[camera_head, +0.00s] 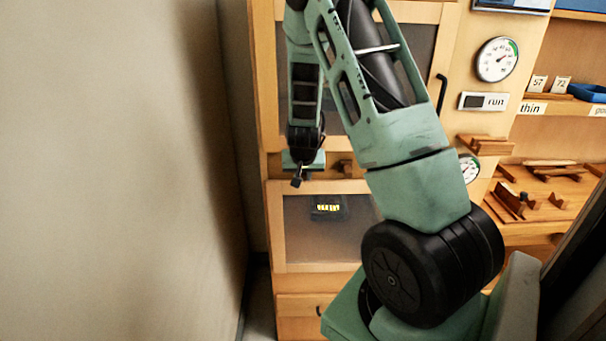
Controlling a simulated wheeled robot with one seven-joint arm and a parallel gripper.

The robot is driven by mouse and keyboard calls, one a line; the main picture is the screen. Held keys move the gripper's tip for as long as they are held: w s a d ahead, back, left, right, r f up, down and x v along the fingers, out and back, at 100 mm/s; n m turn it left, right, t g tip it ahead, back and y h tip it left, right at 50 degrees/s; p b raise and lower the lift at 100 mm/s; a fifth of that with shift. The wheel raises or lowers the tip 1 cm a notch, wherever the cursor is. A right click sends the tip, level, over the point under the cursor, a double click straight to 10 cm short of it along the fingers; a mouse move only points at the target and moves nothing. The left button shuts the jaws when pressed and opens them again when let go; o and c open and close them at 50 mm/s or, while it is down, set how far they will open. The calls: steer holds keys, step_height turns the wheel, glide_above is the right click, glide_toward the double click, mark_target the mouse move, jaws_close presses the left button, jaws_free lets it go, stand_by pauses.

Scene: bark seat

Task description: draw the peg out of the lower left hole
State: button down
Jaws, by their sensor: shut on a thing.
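My gripper (299,177) is small in the head view, at the lower end of my arm left of the middle. It is in front of the wooden cabinet, at the ledge above the lower glazed door. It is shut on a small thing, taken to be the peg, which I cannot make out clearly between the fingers. The lower left hole is not visible; my gripper and wrist cover that spot. I cannot tell how far the peg is in or out.
A wooden block (341,168) sits just right of my gripper. The glazed door (300,248) below shows a dark box with yellow marks (328,207). A plain wall (110,170) stands close on the left. Right are a dial (496,59), a "run" label (495,101) and shelves with wooden parts.

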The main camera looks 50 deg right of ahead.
steer(key=s+a, duration=0.6)
steer(key=a, duration=0.1)
steer(key=shift+b, duration=0.45)
stand_by(0.9)
stand_by(0.6)
